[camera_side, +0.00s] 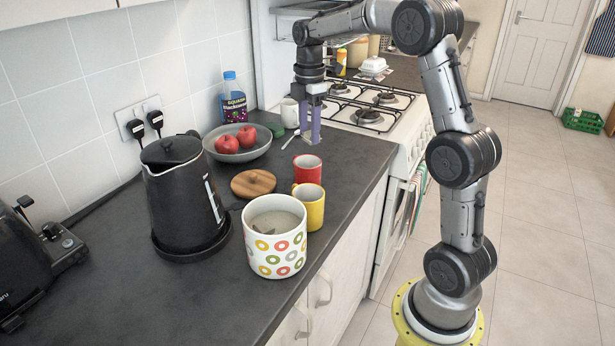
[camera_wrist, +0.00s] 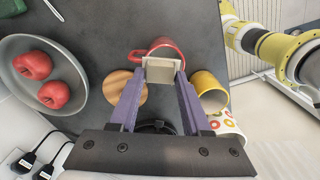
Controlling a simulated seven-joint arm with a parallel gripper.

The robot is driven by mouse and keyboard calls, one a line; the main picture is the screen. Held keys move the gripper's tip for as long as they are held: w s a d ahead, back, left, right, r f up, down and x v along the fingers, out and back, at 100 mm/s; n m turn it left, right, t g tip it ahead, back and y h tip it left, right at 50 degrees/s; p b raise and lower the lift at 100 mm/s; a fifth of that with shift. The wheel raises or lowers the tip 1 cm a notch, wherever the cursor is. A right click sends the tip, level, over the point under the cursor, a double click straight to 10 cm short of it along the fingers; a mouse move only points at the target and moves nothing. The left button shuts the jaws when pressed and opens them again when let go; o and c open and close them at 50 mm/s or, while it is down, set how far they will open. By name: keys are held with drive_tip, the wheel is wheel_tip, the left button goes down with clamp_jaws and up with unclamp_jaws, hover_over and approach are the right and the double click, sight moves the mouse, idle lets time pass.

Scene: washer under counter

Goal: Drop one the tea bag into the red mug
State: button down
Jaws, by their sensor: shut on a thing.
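The red mug (camera_side: 307,176) stands upright on the dark counter, just behind the yellow mug; it also shows in the wrist view (camera_wrist: 138,56), partly covered. My gripper (camera_side: 311,140) points down above the counter, beyond the red mug in the side view. In the wrist view my gripper (camera_wrist: 160,80) is shut on a pale square tea bag (camera_wrist: 161,75), held between the fingertips. There the tea bag overlaps the mug's near side. The tea bag is hard to make out in the side view. The inside of the mug is mostly hidden in the wrist view.
The yellow mug (camera_side: 311,210) and the open spotted canister (camera_side: 275,262) stand nearby. A wooden lid (camera_side: 253,183), a black kettle (camera_side: 181,200) and a bowl (camera_side: 250,150) with red apples are to the left. A white mug (camera_side: 290,112) and the hob (camera_side: 370,108) lie behind.

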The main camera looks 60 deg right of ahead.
drive_tip(key=shift+c, duration=1.4)
unclamp_jaws()
wheel_tip(320, 180, up, 14)
